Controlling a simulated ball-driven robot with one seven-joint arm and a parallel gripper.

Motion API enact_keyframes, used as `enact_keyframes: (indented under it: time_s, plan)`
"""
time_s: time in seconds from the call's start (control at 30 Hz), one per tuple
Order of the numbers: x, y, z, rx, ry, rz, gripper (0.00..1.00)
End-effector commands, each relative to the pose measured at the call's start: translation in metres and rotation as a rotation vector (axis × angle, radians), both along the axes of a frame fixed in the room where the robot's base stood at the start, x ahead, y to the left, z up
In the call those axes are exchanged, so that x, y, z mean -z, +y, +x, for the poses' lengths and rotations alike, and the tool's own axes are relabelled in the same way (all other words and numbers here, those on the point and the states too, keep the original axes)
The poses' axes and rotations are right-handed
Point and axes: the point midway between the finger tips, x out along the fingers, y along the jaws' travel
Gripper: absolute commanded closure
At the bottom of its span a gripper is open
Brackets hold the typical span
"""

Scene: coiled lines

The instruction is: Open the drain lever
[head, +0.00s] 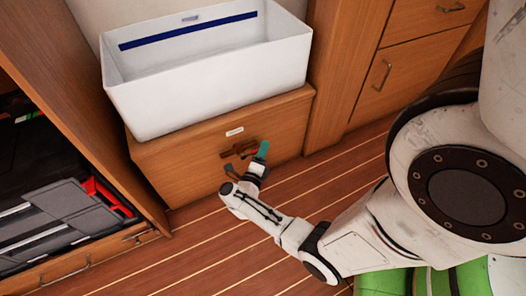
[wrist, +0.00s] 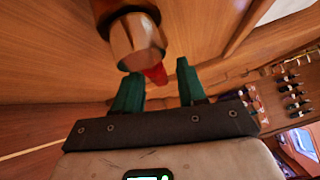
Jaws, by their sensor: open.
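The drain fitting, a brown pipe-like valve (head: 236,150), sticks out of the wooden panel below a white tub. In the wrist view its metal hexagonal end (wrist: 137,40) is large and close, at upper left. A small red piece (wrist: 155,74), probably the lever's tip, shows just below that end, in line with the gap between my fingers. My gripper (head: 264,149) has teal fingers and is beside the right end of the fitting. In the wrist view my gripper (wrist: 159,72) is open. Most of the lever is hidden, and I cannot tell whether the fingers touch it.
The white tub (head: 215,88) with a blue stripe sits above the wooden panel (head: 180,165). A small white label (head: 235,132) is over the fitting. An open cabinet with dark cases (head: 70,205) is at left. Drawers (head: 410,65) are at right. The striped floor (head: 210,245) is clear.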

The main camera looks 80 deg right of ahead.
Motion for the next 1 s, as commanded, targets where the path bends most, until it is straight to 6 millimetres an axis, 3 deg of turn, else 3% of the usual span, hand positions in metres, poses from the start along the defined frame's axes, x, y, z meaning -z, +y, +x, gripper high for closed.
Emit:
enact_keyframes:
  time_s: [0.37,0.8,1.0]
  plan:
    - [-0.0007,-0.0067,-0.0005,-0.001,0.0,0.0,0.59]
    - [-0.0004,-0.0063,-0.0006,-0.001,0.001,0.0,1.0]
    - [-0.0003,-0.0062,-0.0005,-0.001,0.001,0.0,1.0]
